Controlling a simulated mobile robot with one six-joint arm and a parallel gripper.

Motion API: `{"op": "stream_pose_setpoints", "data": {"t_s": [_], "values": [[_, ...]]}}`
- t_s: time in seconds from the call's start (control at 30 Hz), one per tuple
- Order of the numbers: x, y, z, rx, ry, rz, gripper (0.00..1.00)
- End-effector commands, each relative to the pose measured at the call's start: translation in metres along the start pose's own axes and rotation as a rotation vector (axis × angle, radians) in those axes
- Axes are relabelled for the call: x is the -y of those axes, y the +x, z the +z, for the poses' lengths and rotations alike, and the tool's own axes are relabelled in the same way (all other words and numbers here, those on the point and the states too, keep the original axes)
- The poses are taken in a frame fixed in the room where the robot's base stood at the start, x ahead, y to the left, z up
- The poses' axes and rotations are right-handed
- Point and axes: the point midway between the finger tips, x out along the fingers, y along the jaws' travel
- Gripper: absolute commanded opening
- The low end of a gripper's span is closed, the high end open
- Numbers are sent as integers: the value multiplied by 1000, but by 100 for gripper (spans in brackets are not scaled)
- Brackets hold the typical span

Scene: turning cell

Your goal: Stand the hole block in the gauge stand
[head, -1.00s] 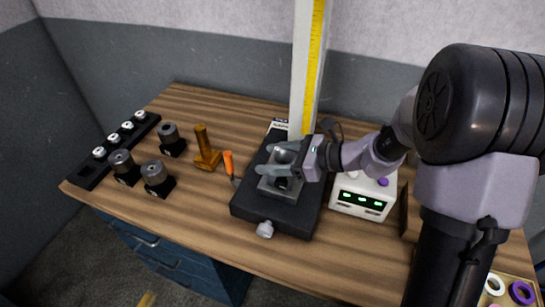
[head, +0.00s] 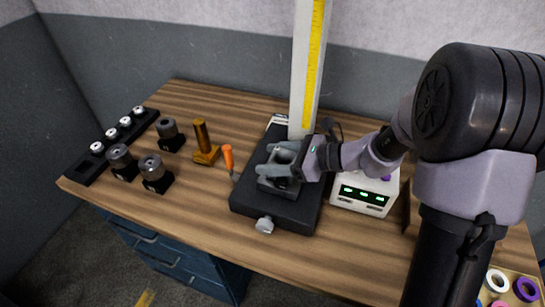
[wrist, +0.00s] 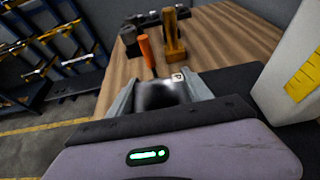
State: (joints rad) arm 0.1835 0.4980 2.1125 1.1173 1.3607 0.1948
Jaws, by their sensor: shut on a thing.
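The gauge stand has a black base (head: 247,205) and a tall pale column with a yellow scale (head: 312,60). The hole block (head: 268,186) is a grey metal block at the middle of the black base. In the wrist view a blurred dark grey thing (wrist: 160,95) sits between the two fingers. I cannot tell whether the block's underside touches the base.
An orange-handled tool (head: 228,158) and a brown-orange stand (head: 205,150) are left of the base. Several dark round-topped holders (head: 155,172) and a black rack (head: 88,166) are farther left. A white box with green lights (head: 365,195) stands close on the right.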

Motion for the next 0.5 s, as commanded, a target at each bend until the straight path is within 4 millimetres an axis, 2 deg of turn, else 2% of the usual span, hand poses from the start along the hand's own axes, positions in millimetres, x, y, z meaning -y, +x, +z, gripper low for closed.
{"op": "stream_pose_setpoints", "data": {"t_s": [0.07, 0.1, 0.2, 0.5], "values": [[1, 0, 2, 3, -1, -2, 0], [1, 0, 2, 3, -1, -2, 62], [0, 0, 2, 2, -1, -1, 82], [0, 0, -1, -2, 0, 1, 84]]}}
